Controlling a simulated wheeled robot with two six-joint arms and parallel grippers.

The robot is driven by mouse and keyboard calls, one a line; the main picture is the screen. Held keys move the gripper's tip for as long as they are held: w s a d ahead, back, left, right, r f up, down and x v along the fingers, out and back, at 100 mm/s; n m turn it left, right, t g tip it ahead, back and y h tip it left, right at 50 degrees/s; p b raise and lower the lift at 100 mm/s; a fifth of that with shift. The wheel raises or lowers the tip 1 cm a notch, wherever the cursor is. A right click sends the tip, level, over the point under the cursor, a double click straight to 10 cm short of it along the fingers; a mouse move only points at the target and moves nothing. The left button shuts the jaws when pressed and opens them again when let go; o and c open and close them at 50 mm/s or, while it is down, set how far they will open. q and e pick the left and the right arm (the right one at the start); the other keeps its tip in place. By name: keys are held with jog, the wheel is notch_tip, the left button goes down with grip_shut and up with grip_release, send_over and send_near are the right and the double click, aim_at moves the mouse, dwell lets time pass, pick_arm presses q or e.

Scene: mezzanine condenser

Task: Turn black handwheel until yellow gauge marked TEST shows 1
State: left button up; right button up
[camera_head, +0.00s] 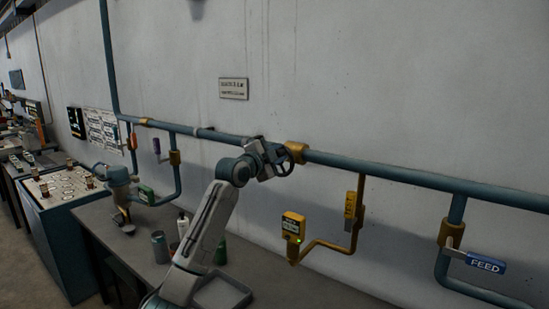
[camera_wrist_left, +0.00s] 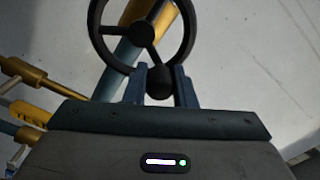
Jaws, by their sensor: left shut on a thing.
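The black handwheel (camera_head: 285,160) sits on the blue pipe along the wall, beside a brass fitting. It also shows large in the left wrist view (camera_wrist_left: 140,32), with its rim and spokes visible. My left gripper (camera_head: 268,158) is at the wheel, and in the left wrist view its two fingers (camera_wrist_left: 160,82) are shut around the dark knob at the wheel's lower rim. The yellow gauge (camera_head: 293,226) hangs on a brass branch pipe to the right and below the wheel. Its face shows a small green mark, but its writing is too small to read. My right gripper is not seen.
A yellow-tagged valve (camera_head: 351,208) and a blue FEED handle (camera_head: 485,262) are on pipes to the right. A grey bench (camera_head: 285,285) below holds a can (camera_head: 160,247), bottles and a tray (camera_head: 222,293). A control console (camera_head: 65,190) stands at left.

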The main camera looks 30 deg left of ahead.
pick_arm(q)
jog(key=m, duration=0.1)
jog(key=d+f+m+b, duration=0.1)
jog(key=m, duration=0.1)
jog(key=shift+d+f+m+b, duration=0.15)
jog(key=shift+f+m+b, duration=0.05)
jog(key=shift+m, duration=0.55)
jog(key=shift+d+f+m+b, duration=0.15)
jog(key=shift+f+m+b, duration=0.05)
jog(key=shift+m, duration=0.55)
jog(key=o, duration=1)
jog(key=shift+s, duration=0.1)
jog(key=s+b, duration=0.5)
jog(key=s, duration=0.5)
jog(key=shift+s+a, duration=0.35)
jog(key=shift+a, duration=0.05)
